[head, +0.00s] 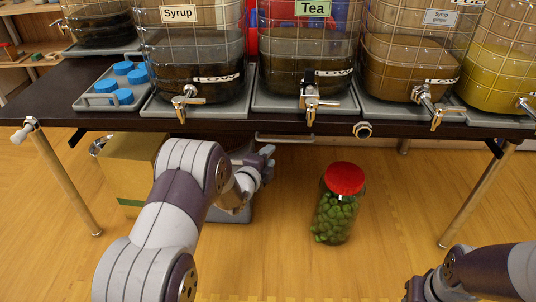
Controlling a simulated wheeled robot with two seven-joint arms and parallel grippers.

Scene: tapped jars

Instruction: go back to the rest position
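My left arm reaches in from the lower left to below the front edge of the dark table (380,130). My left gripper (266,165) is beneath that edge, left of a glass jar (334,212) with a red lid and green contents, and apart from it. My own arm hides part of this gripper, and its finger gap is not clear. My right arm comes in at the lower right. Its end (420,290) is low at the bottom edge, and its fingertips cannot be made out. The jar stands upright on the wooden floor.
Several big tapped jars stand on the table, labelled Syrup (195,60), Tea (303,60) and Syrup ginger (415,60). Their taps overhang the front edge. A grey tray with blue-capped items (112,84) is at left. A cardboard box (130,165) stands below. Floor right of the jar is clear.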

